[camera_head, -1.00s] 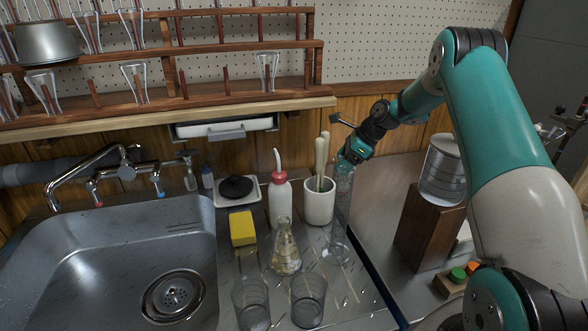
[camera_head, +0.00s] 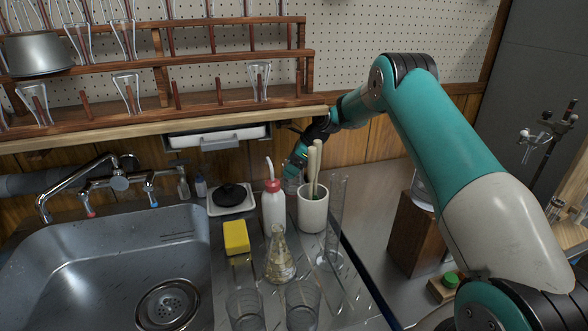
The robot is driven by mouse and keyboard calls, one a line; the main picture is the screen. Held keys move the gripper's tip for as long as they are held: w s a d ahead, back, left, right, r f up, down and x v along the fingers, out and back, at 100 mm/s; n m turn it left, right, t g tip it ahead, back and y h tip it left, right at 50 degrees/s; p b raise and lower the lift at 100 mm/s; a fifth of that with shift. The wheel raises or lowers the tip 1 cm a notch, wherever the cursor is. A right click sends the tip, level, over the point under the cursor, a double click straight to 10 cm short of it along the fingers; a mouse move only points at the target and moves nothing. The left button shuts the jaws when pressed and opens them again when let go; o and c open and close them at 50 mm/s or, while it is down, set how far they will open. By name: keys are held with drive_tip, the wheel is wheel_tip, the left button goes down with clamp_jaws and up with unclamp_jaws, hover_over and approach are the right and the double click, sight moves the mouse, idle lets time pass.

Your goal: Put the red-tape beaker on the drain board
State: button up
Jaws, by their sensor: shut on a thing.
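My gripper (camera_head: 295,166) is at the back of the counter, behind the white wash bottle and the crock. It is shut on a clear glass vessel (camera_head: 291,186), which looks like a beaker. Its lower part is hidden behind the bottle and the crock, and I cannot make out red tape on it. The steel drain board (camera_head: 352,292) lies right of the sink. Two clear beakers, left (camera_head: 245,309) and right (camera_head: 303,304), stand at its near edge, with no red tape visible on them.
A conical flask (camera_head: 280,258), a tall glass cylinder (camera_head: 336,225), the wash bottle (camera_head: 273,210), the white crock (camera_head: 313,212) with rods and a yellow sponge (camera_head: 236,237) crowd the board. The sink (camera_head: 110,260) is left. A wooden shelf (camera_head: 160,125) overhangs the back.

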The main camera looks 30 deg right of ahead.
drive_tip(key=shift+s+d+f, duration=0.1)
drive_tip(key=shift+f, duration=0.5)
drive_tip(key=shift+f, duration=0.15)
drive_tip(key=o, duration=1.3)
drive_tip(key=shift+c, duration=0.2)
drive_tip(key=s+d+r, duration=0.4)
drive_tip(key=s+d, duration=0.5)
drive_tip(key=d, duration=0.2)
drive_tip(key=shift+d+r, duration=0.2)
drive_tip(key=shift+d, duration=0.2)
drive_tip(key=shift+w, duration=0.1)
